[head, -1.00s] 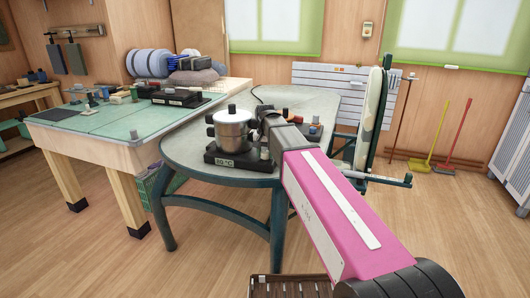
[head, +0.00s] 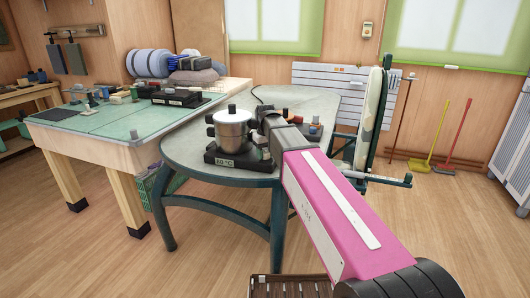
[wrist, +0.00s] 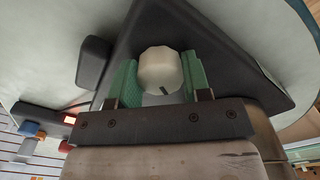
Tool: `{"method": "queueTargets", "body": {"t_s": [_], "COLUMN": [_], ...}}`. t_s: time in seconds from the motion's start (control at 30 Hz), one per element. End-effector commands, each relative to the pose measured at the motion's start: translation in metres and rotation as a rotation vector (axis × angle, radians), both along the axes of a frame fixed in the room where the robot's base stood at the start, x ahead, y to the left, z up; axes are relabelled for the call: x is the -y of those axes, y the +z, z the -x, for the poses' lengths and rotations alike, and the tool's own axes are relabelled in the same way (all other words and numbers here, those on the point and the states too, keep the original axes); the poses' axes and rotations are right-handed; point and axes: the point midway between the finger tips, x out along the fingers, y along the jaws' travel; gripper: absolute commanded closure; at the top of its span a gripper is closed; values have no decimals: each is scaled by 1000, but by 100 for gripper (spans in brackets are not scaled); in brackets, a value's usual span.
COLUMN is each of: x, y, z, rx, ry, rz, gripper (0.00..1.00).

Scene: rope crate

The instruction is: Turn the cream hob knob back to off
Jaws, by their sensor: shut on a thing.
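The cream knob (wrist: 160,68) shows in the wrist view, pale and faceted with a small dark mark on its face. It stands on the dark hob (wrist: 232,66). My gripper (wrist: 160,80) is shut on it, with one green finger pad on each side. My forearm and wrist reach in from the right and largely hide the knob there.
The grey table (head: 190,155) has a rounded edge and green legs. Small items (head: 314,128) stand right of my wrist. A green-topped workbench (head: 85,122) adjoins at left. An ironing board (head: 372,115) stands upright at right. Floor in front is mostly clear.

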Motion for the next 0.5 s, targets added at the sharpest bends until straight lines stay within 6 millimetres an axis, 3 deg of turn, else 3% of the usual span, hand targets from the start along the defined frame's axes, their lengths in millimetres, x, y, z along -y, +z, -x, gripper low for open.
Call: {"method": "queueTargets", "body": {"t_s": [0.23, 0.5], "x": [0, 0], "y": [-2, -2], "z": [1, 1], "rx": [-3, -3], "ry": [254, 316], "rz": [1, 1], "gripper": [89, 89]}}
